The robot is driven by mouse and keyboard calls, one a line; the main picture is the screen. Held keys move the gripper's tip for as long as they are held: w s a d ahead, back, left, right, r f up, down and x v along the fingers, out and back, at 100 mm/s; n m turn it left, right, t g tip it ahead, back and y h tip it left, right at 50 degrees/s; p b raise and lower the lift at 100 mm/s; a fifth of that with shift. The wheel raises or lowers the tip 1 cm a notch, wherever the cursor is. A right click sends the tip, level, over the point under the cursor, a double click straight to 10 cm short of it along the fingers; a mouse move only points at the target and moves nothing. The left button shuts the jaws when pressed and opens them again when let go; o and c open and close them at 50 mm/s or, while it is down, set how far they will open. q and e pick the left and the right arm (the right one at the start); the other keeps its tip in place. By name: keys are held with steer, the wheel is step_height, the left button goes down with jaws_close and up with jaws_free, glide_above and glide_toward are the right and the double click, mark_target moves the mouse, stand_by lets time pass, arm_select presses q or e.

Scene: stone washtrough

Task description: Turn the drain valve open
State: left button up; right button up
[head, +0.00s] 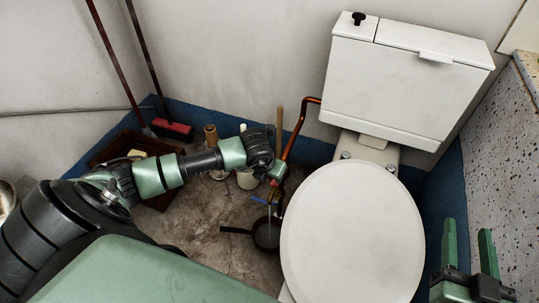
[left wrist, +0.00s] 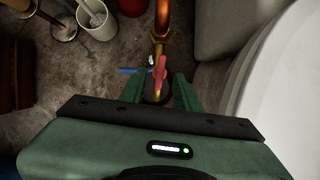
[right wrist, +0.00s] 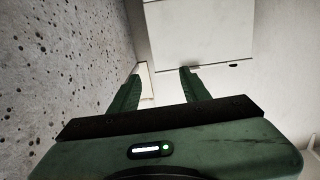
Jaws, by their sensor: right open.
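A copper pipe (head: 299,130) comes from the wall beside the toilet and runs down to a brass valve with a red handle (left wrist: 160,72). A thin blue lever (left wrist: 134,70) sticks out left of it; it also shows in the head view (head: 258,200). The frames do not show which handle is the drain valve's. My left gripper (left wrist: 158,85) is open, its fingers apart on either side of the red handle, with no clear contact. In the head view the arm partly hides the valve. My right gripper (head: 466,240) is open and empty at the right.
The white toilet (head: 352,235) stands close to the right of the valve, with its cistern (head: 400,85) behind. A dark pan (head: 266,234) lies on the floor below. A white pot (left wrist: 97,20) stands left. A speckled wall (head: 512,150) is near my right gripper.

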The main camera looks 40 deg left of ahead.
arm_select(q)
steer(key=shift+p+v, duration=0.55)
steer(key=shift+v, duration=1.85)
arm_select(e)
step_height(320, 180, down, 7)
steer(key=s+d+g+h, duration=0.1)
steer(key=s+g, duration=0.1)
steer(key=g, duration=0.2)
steer(key=shift+s+d, duration=0.2)
steer(key=shift+d, duration=0.1)
steer(key=shift+r, duration=0.1)
